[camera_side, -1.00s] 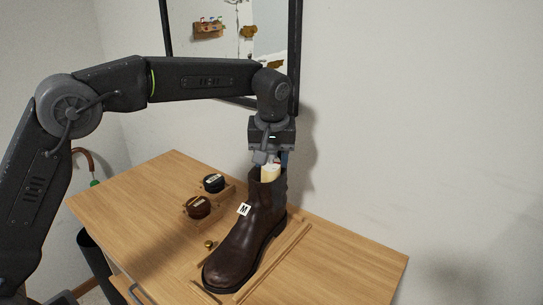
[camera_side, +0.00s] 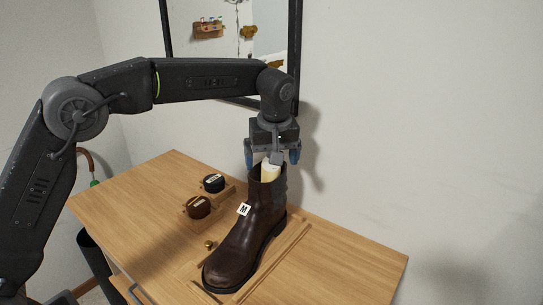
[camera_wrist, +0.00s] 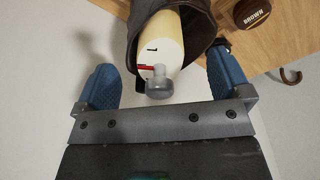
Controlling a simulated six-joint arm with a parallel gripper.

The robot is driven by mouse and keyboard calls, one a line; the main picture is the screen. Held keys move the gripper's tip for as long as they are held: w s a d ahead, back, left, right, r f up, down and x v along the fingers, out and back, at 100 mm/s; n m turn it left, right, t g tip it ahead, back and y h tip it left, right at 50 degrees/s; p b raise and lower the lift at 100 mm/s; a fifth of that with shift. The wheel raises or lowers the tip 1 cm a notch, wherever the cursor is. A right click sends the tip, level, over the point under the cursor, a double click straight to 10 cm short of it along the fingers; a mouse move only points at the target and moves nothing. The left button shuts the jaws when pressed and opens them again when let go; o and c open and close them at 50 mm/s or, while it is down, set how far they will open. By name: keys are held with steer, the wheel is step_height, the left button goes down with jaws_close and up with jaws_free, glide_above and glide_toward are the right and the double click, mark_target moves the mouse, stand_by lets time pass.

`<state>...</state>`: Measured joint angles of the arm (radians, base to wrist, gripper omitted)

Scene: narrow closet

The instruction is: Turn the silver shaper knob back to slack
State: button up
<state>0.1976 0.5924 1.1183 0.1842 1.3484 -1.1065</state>
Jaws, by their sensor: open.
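The brown boot (camera_side: 252,222) stands upright on the table, tagged M, with its shaft opening upward. A cream boot shaper (camera_side: 268,173) sticks out of the shaft and also shows in the wrist view (camera_wrist: 165,32). The silver knob (camera_wrist: 159,88) sits on the shaper's end face, beside a red mark and a printed 1; in the side view it (camera_side: 275,158) is small under the gripper. My gripper (camera_side: 272,158) is above the boot with its blue fingers spread, one on each side of the knob. In the wrist view (camera_wrist: 165,76) neither finger touches it.
Two polish tins, one black (camera_side: 214,183) and one brown (camera_side: 198,207), sit on wooden holders left of the boot. A small brass knob (camera_side: 209,245) is near the toe. Wooden strips (camera_side: 275,262) flank the boot. A mirror (camera_side: 232,50) hangs behind; the table's right side is clear.

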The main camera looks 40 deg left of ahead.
steer(key=shift+o, duration=0.2)
steer(key=shift+r, duration=3.45)
steer(key=shift+r, duration=0.1)
